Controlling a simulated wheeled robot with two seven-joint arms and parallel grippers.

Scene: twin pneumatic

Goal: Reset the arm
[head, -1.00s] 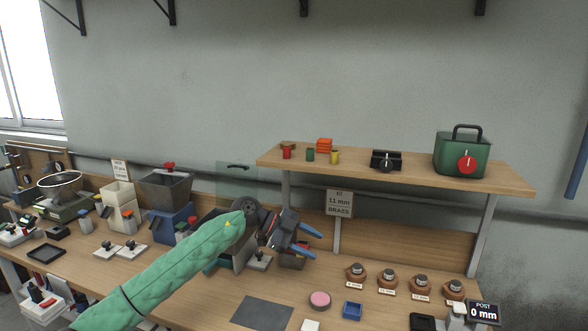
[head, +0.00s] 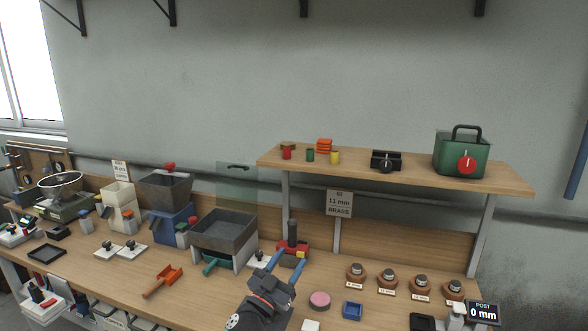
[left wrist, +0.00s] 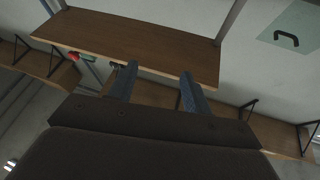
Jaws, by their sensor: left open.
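My left gripper (head: 283,268) is low in the middle of the head view, over the front part of the bench, with its blue fingers pointing up and away. The fingers are apart with nothing between them. In the left wrist view the two fingers (left wrist: 158,85) are also spread and empty, with a wooden shelf (left wrist: 140,45) beyond them. My right gripper does not show in either view.
A raised shelf (head: 400,172) stands behind. The bench around the scoop has free room.

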